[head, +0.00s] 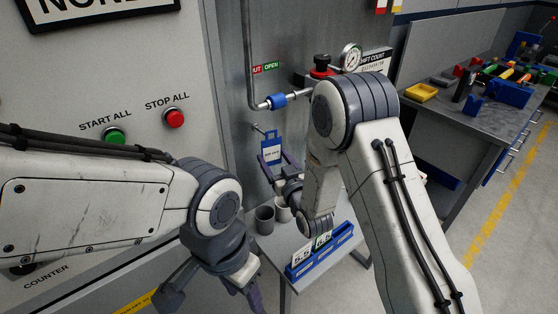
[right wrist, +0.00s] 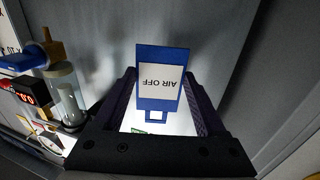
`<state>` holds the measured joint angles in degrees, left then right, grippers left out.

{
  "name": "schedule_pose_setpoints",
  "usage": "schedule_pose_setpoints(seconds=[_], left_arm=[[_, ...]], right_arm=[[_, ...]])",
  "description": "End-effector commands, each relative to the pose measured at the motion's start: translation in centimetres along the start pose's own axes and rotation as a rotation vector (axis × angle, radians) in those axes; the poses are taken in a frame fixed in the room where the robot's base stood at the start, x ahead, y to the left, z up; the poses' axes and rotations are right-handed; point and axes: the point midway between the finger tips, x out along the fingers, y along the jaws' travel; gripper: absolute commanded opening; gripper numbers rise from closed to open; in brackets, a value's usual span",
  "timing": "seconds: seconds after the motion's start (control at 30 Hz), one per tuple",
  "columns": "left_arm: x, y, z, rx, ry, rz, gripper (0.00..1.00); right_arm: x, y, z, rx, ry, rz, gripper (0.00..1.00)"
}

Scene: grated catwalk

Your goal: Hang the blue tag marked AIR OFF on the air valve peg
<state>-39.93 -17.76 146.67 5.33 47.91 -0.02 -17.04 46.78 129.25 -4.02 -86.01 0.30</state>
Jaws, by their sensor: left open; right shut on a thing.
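The blue tag (head: 271,150) with a white label hangs upright between the fingers of my right gripper (head: 277,165), which is shut on it. In the right wrist view the tag (right wrist: 161,62) appears upside down and reads AIR OFF; its slotted end (right wrist: 157,115) points down in that picture. A small peg (head: 258,128) sticks out of the grey panel just above and left of the tag's top. I cannot tell whether it touches the tag. My left gripper (head: 212,292) is open and empty, low in front of the cabinet.
Red (head: 174,118) and green (head: 114,136) buttons are at left. A workbench (head: 450,105) stands right.

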Motion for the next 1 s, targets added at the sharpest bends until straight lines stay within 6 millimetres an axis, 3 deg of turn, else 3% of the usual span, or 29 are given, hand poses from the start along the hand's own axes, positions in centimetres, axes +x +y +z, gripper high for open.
schedule_pose_setpoints(seconds=[0.63, 1.0], left_arm=[[-0.7, 0.1, 0.0, 0.0, 0.0, 0.0, 0.5], [1.3, -0.1, 0.1, 0.0, 0.0, 0.0, 0.5]], right_arm=[[3.8, -1.1, 0.1, 0.0, 0.004, -0.001, 0.34], [4.8, -1.3, 1.1, 0.0, 0.003, 0.0, 0.34]])
